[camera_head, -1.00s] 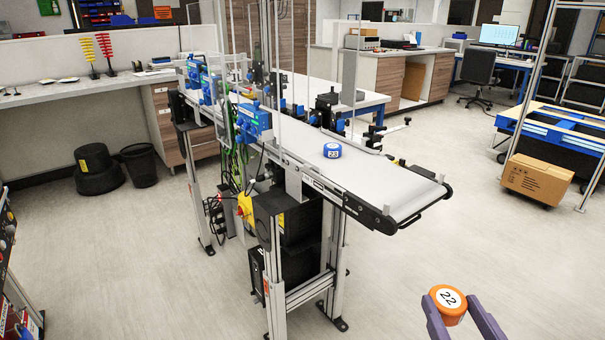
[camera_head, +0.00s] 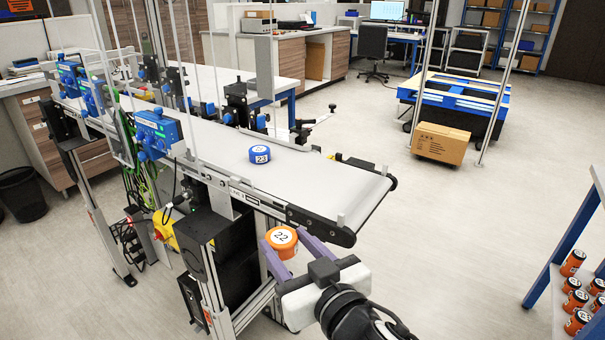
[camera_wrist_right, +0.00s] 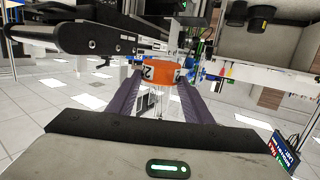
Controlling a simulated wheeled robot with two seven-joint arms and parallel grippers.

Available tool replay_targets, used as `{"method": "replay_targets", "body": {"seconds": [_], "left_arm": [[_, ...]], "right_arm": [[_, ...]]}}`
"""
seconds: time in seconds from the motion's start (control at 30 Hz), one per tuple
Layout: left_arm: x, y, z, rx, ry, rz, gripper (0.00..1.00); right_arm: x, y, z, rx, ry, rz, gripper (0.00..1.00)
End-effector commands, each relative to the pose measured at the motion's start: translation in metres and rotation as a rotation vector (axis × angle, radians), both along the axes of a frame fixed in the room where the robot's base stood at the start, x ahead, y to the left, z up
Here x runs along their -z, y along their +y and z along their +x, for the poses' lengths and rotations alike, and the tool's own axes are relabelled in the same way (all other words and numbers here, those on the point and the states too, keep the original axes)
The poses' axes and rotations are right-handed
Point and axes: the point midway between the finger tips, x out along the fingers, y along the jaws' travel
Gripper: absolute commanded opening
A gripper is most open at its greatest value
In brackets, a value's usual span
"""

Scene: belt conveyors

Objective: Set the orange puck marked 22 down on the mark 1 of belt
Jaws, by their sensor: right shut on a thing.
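The orange puck marked 22 (camera_head: 281,240) is held between the fingers of my right gripper (camera_head: 283,246), its white numbered top facing up. In the head view it shows in front of the belt's near side, close to the belt's right end. The puck also shows between the purple fingers in the right wrist view (camera_wrist_right: 163,75). The belt (camera_head: 300,182) has a pale grey surface. I cannot make out a mark 1 on it. A blue puck marked 23 (camera_head: 259,155) stands on the belt, around its middle. My left gripper is not in view.
Blue devices (camera_head: 157,133) and clear upright panels line the belt's left part. The belt's right part is bare. A cardboard box (camera_head: 440,144) is on the floor behind.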

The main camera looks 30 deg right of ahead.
Motion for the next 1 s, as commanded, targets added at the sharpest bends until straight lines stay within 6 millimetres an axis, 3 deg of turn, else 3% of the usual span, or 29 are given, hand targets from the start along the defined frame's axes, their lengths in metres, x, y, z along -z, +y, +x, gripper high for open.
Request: {"method": "replay_targets", "body": {"seconds": [0.2, 0.43, 0.6, 0.73, 1.0], "left_arm": [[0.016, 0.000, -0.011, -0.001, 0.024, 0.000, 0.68], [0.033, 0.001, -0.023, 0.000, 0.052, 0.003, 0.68], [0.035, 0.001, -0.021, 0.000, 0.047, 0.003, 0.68], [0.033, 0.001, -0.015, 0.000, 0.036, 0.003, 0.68], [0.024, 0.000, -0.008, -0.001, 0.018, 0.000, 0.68]], "right_arm": [[-0.031, -0.077, 0.079, 0.285, -0.007, 0.011, 0.23], [-0.071, -0.145, 0.141, 0.562, 0.001, 0.007, 0.23], [-0.094, -0.164, 0.166, 0.663, 0.002, 0.001, 0.23], [-0.099, -0.168, 0.174, 0.692, 0.003, -0.003, 0.23], [-0.056, -0.168, 0.174, 0.696, 0.005, -0.009, 0.23]]}}
